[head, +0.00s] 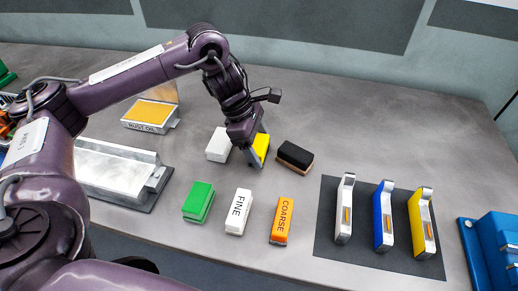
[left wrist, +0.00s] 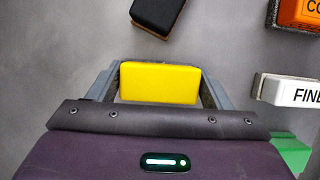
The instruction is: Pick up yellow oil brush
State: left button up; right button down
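The yellow oil brush (head: 262,144) is a yellow block on the table between the white block and the black block. My left gripper (head: 254,156) is lowered over it, pointing down, with a grey finger partly hiding it in the head view. In the left wrist view the yellow brush (left wrist: 160,83) lies between the two fingers (left wrist: 160,75), one at each end. The fingers are apart and very close to its ends; I cannot tell whether they touch it. Its underside is hidden. My right gripper is not in view.
A black block (head: 295,156) and a white block (head: 218,145) flank the brush closely. Green (head: 199,201), FINE (head: 238,211) and COARSE (head: 281,221) blocks stand in front. A dark mat (head: 325,220) holds three handled tools at right. A yellow-filled tray (head: 151,113) stands behind left.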

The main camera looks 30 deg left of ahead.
aim_at(259, 144)
pick_arm(q)
jog(key=c, duration=0.4)
jog(key=shift+c, duration=0.2)
jog(key=shift+r, duration=0.55)
notch_tip(259, 144, up, 19)
jog(key=p, duration=0.7)
jog(key=o, duration=0.4)
jog(key=shift+c, duration=1.5)
